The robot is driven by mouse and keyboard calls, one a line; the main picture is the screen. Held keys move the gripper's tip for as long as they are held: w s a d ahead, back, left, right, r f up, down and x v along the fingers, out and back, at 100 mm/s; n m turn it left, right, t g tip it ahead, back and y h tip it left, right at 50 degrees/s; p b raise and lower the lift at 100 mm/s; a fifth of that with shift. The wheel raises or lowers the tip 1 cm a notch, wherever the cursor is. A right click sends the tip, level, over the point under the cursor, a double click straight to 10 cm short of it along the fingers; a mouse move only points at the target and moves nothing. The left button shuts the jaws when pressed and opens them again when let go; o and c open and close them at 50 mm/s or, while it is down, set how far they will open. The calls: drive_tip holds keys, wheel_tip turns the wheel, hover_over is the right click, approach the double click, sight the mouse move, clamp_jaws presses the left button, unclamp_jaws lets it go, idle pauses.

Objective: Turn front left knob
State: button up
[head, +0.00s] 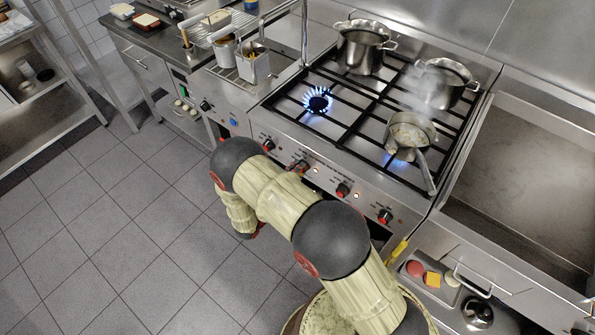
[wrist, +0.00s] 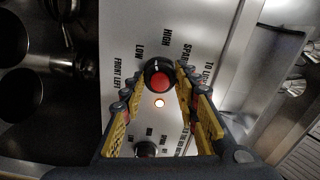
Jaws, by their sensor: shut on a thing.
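The front left knob (wrist: 162,81), black with a red cap, is between the two fingers of my gripper (wrist: 164,78) in the wrist view. The fingers are shut on its sides. The panel around it reads FRONT LEFT, LOW, HIGH and SPARK, and a small lamp beside the knob glows. In the head view the front left burner (head: 318,100) burns with a blue flame.
Other knobs (head: 343,190) sit along the stove front; another knob (wrist: 147,150) is close to my gripper. Two pots (head: 362,52) (head: 443,86) and a steaming pan (head: 410,133) stand on the stove. The pan's handle reaches the front edge. The tiled floor at left (head: 150,220) is clear.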

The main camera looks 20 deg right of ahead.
drive_tip(key=m+b, duration=0.1)
drive_tip(key=m, duration=1)
drive_tip(key=m+b, duration=0.2)
drive_tip(key=m, duration=0.9)
drive_tip(key=shift+s+f, duration=0.15)
drive_tip(key=shift+m, duration=0.4)
drive_tip(key=o, duration=1.1)
drive_tip(key=shift+o, duration=0.2)
drive_tip(key=v, duration=1.2)
